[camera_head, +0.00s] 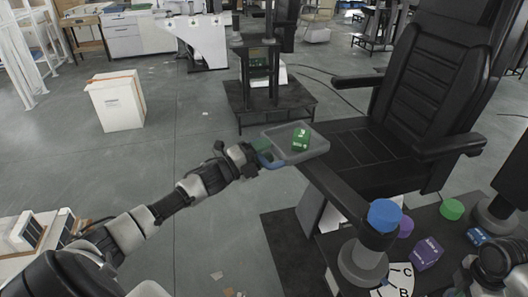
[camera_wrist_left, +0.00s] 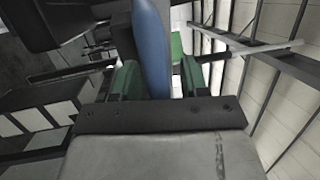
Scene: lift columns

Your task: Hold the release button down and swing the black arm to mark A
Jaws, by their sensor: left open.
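The black arm (camera_head: 333,188) runs from a grey column (camera_head: 362,265) up and left to a grey tray (camera_head: 318,143). A blue cap, seemingly the release button (camera_head: 384,214), tops the column; nothing touches it. A white dial (camera_head: 399,281) at its base shows B and C; mark A is not visible. My left gripper (camera_head: 264,158) is open at the tray's near-left side, by its blue handle (camera_head: 272,164). In the left wrist view the blue handle (camera_wrist_left: 151,45) stands between the green fingers; contact is unclear. My right arm shows at the bottom right; its fingers do not.
A green cube (camera_head: 301,139) sits in the tray. A black chair (camera_head: 425,95) stands behind the black arm. A purple cube (camera_head: 427,253), a green disc (camera_head: 452,209) and a blue cube (camera_head: 478,236) lie at the right. Open floor (camera_head: 215,235) is at the left.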

